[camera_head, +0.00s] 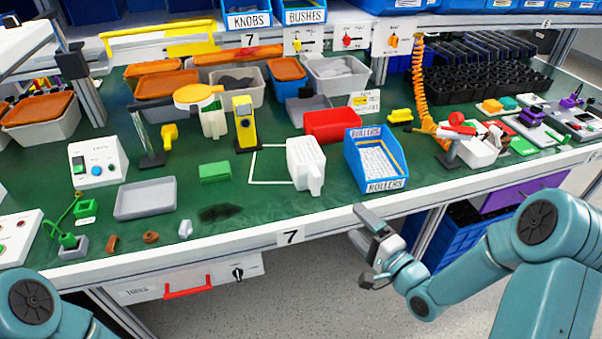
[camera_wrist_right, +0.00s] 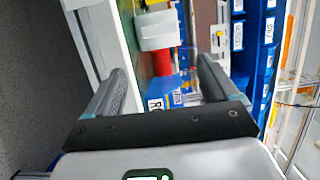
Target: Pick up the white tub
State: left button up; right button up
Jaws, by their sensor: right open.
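The white tub (camera_head: 304,162) stands on the green bench top, left of the blue rollers bin, with a narrow part towards the bench's front edge. A white body that appears to be this tub shows at the top of the right wrist view (camera_wrist_right: 155,30). My right gripper (camera_head: 359,225) is open and empty in front of the bench edge, to the right of and nearer than the tub. Its two spread fingers also show in the right wrist view (camera_wrist_right: 162,70), apart from the tub. My left gripper is out of view.
The blue rollers bin (camera_head: 370,184) stands close to the tub's right, with a red bin (camera_head: 332,125) behind. A green block (camera_head: 214,172) and grey tray (camera_head: 145,198) lie to the left. Bare bench lies between the tub and the front edge (camera_head: 330,228).

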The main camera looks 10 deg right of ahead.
jog(key=p, duration=0.2)
send_near(308, 168)
jog(key=w+f, duration=0.1)
jog(key=w, duration=0.2)
jog(key=w+f, duration=0.1)
jog(key=w, duration=0.1)
jog(key=shift+a+f, duration=0.3)
jog(key=shift+a, duration=0.1)
jog(key=c, duration=0.7)
